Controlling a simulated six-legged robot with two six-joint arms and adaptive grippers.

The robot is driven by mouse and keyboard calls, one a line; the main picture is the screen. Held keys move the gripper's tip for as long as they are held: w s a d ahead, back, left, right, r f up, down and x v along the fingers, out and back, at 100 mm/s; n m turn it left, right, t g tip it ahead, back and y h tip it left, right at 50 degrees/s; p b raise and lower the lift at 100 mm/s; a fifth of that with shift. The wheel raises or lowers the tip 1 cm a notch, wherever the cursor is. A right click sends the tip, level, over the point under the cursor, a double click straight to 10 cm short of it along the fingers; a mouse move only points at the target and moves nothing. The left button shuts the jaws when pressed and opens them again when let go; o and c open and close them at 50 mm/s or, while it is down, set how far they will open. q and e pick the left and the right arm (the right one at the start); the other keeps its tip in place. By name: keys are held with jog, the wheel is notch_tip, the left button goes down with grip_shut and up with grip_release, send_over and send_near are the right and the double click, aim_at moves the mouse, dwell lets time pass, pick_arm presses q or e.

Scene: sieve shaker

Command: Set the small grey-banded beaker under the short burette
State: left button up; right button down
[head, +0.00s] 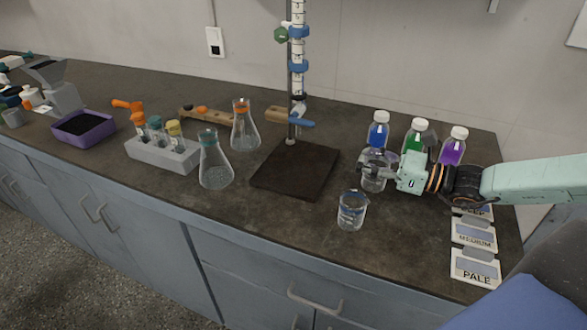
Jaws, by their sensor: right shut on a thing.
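My right gripper (374,168) comes in from the right and is shut on a small clear beaker (375,184), whose band looks greyish and is partly hidden by the fingers. The beaker is upright, to the right of the stand's dark base plate (285,180); I cannot tell whether it touches the bench. The burette (298,75) is clamped upright on the stand with blue clips, its top cut off by the frame. A second beaker (351,212), with a bluish band, stands nearer the front edge. My left gripper is not in view.
Blue, green and purple bottles (378,132) stand behind my right gripper. Two flasks (215,165) and a tube rack (162,153) are left of the base plate. Labelled cards (474,237) lie at right. The base plate's top is bare.

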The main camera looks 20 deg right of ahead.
jog(key=w+a+b, duration=0.2)
jog(key=b, duration=0.1)
jog(key=w+a+f+b, duration=0.1)
jog(key=w+a+b, duration=0.1)
jog(key=b, duration=0.2)
jog(key=shift+a, duration=0.35)
jog(key=shift+w+a+r+b, duration=0.1)
jog(key=shift+w+a+b, duration=0.15)
jog(key=shift+b, duration=0.05)
jog(key=b+x, duration=0.3)
jog(key=x, duration=0.3)
jog(key=shift+r, duration=0.1)
jog(key=shift+b+x, duration=0.6)
jog(key=shift+x, duration=0.55)
jog(key=b+x, duration=0.1)
jog(key=x, duration=0.2)
jog(key=shift+a, duration=0.1)
jog(key=shift+f, duration=0.75)
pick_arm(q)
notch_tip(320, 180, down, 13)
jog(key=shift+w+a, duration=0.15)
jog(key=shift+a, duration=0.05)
pick_arm(e)
jog(key=shift+d, duration=0.25)
